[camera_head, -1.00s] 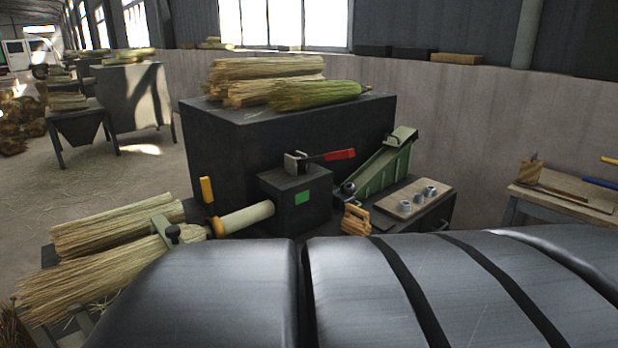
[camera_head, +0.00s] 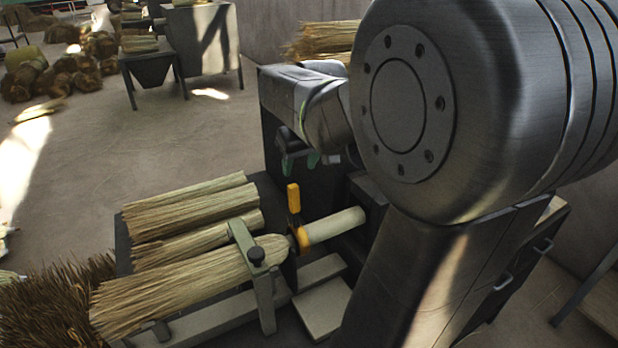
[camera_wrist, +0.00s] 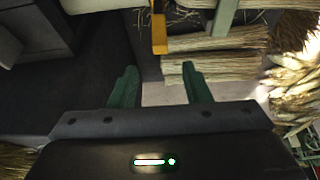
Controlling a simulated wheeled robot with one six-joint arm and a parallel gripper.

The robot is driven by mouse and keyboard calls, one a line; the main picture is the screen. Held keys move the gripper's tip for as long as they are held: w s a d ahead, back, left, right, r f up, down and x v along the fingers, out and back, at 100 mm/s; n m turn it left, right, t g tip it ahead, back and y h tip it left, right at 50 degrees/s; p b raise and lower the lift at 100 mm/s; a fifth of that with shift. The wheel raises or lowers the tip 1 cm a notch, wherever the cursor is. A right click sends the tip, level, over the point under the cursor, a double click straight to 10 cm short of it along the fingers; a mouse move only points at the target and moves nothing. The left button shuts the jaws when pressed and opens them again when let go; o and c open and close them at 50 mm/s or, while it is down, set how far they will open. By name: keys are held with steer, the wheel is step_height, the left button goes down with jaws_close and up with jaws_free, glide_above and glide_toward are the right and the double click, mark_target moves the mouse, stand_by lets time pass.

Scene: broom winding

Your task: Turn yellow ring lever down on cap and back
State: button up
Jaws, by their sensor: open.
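The yellow lever (camera_head: 293,198) stands upright from the yellow ring (camera_head: 302,239). The ring sits around the joint between the straw broom head (camera_head: 190,283) and the pale cylindrical cap or handle (camera_head: 335,225). In the wrist view the yellow lever (camera_wrist: 159,33) is at the top, just beyond and between the fingertips. My gripper (camera_head: 308,162) is above and behind the lever in the head view, apart from it. In the wrist view my gripper (camera_wrist: 158,75) has its two green fingers spread with nothing between them. My arm hides the machine block on the right.
A dark block stands behind my gripper. Open floor (camera_head: 90,150) lies to the left.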

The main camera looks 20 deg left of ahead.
mark_target(294, 187)
steer(key=x, duration=1.2)
steer(key=shift+f+p, duration=0.2)
steer(key=shift+p, duration=0.15)
jaws_close()
